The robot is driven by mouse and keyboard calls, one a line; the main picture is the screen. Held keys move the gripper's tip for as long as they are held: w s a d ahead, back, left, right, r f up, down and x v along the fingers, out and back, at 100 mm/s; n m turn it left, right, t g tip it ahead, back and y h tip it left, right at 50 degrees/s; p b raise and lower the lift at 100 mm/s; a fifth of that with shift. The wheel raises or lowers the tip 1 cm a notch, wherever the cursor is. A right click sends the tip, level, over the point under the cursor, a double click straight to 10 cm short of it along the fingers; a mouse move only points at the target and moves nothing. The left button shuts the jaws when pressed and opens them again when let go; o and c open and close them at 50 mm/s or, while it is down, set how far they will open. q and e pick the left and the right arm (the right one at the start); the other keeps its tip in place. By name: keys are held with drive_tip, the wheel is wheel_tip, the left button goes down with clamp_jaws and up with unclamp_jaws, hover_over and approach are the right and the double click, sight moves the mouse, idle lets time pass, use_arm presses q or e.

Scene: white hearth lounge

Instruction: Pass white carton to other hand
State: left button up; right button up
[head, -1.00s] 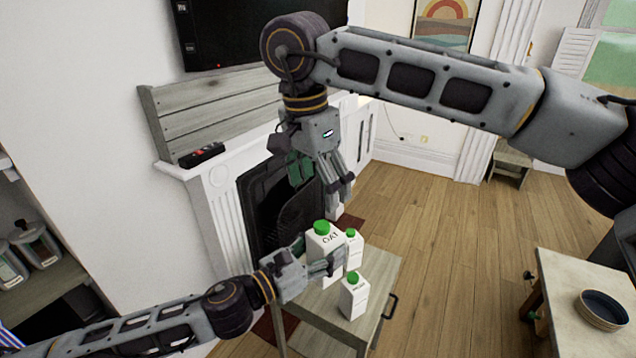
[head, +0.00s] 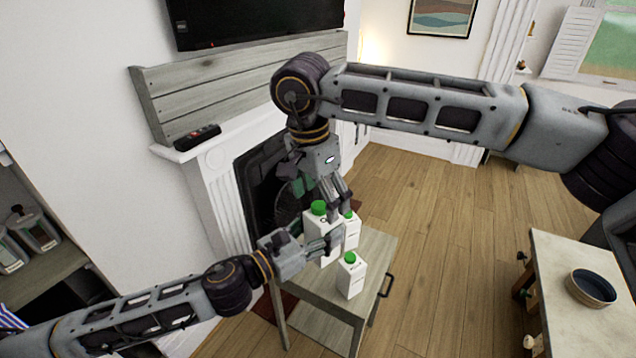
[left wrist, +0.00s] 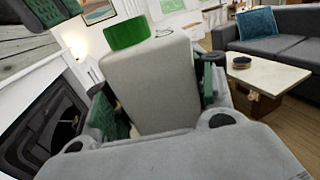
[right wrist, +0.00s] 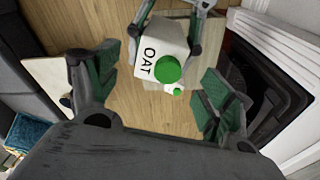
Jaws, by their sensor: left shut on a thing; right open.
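The white carton (head: 314,230) has a green cap and reads OAT in the right wrist view (right wrist: 160,47). My left gripper (head: 324,244) is shut on it and holds it over the small grey table (head: 372,254). The left wrist view shows the carton (left wrist: 150,85) between the left fingers. My right gripper (head: 338,206) is open and points down just above the carton. In the right wrist view, the cap lies between the spread right fingers (right wrist: 165,92), with no contact visible. The carton's lower part is partly hidden by the left fingers.
Two smaller white cartons with green caps, a front one (head: 351,278) and a rear one (head: 352,232), stand on the grey table close to the held carton. The fireplace (head: 262,190) is behind. A pale table (head: 570,250) with a dark round dish (head: 591,288) stands at right.

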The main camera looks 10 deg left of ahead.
sight(322, 208)
drive_tip(key=shift+w+d+f, duration=0.1)
drive_tip(key=shift+f, duration=0.85)
drive_tip(key=shift+w+d+f, duration=0.1)
drive_tip(key=shift+f, duration=0.85)
drive_tip(key=c, duration=1.4)
use_arm(q)
drive_tip(key=o, duration=1.5)
use_arm(e)
drive_tip(key=shift+c, duration=0.4)
